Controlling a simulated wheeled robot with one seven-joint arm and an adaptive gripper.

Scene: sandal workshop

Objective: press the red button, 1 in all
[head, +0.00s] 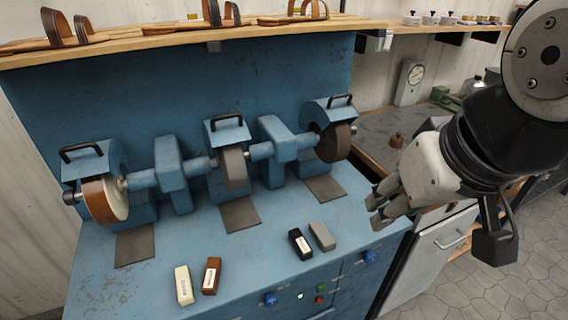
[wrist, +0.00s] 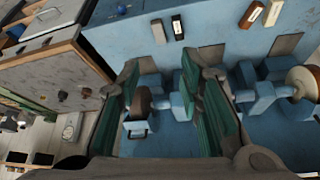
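The red button (head: 319,300) is a small round button on the blue front panel of the grinding machine, at the bottom of the head view. I cannot make out the red button in the wrist view. My gripper (head: 376,207) is above the machine's right end, up and to the right of the button and apart from it. In the wrist view its two fingers (wrist: 160,72) stand apart with nothing between them.
Blue knobs (head: 270,299) (head: 369,256) flank the buttons. Cream, brown, black and grey blocks (head: 322,236) lie on the machine top (head: 260,255) near its front edge. Grinding wheels (head: 233,168) stand behind. A shelf with sandals (head: 170,38) runs above. A white-fronted cabinet (head: 430,258) adjoins at right.

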